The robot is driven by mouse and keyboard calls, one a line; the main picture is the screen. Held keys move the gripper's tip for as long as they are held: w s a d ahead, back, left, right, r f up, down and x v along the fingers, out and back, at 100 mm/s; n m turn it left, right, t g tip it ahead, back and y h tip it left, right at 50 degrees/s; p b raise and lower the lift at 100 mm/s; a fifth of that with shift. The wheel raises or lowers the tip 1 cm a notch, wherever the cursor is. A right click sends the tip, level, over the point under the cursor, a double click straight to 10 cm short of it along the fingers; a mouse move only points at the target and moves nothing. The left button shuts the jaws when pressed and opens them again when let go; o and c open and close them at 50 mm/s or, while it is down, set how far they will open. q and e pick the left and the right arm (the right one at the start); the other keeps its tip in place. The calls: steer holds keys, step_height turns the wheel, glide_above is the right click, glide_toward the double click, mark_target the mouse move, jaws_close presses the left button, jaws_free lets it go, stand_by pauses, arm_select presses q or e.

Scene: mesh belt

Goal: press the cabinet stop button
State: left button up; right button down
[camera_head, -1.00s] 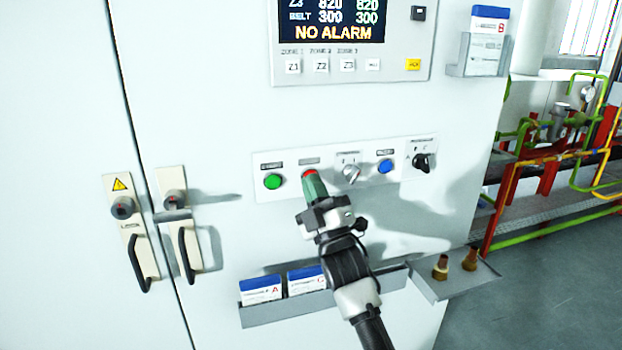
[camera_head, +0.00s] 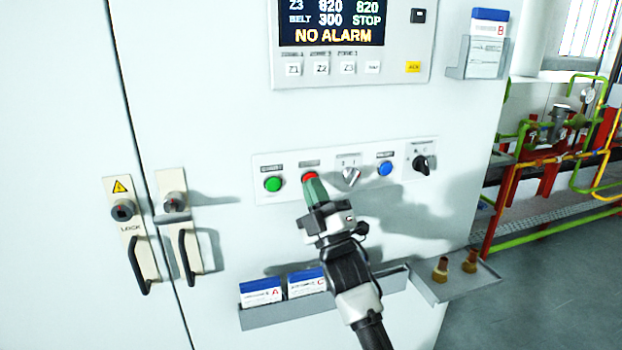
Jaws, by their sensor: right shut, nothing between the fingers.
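The red stop button (camera_head: 309,176) is on the white button panel (camera_head: 262,194) of the cabinet, right of the green button (camera_head: 273,184). My right gripper (camera_head: 312,184) is shut and empty, its green fingertips just below the red button and covering its lower part. Whether the tips touch the button I cannot tell. The display (camera_head: 332,20) reads BELT 300, STOP, and NO ALARM. My left gripper is not in view.
A selector knob (camera_head: 350,176), a blue button (camera_head: 385,169) and a black switch (camera_head: 421,163) sit to the right. Below, a shelf (camera_head: 290,315) holds card boxes, and a side tray (camera_head: 455,287) holds two small brown items. Door handles (camera_head: 137,262) are at left.

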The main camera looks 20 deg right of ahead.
steer(key=shift+s, duration=0.35)
steer(key=s+p, duration=0.1)
steer(key=s, duration=0.4)
steer(key=shift+d+p, duration=0.15)
steer(key=shift+p, duration=0.25)
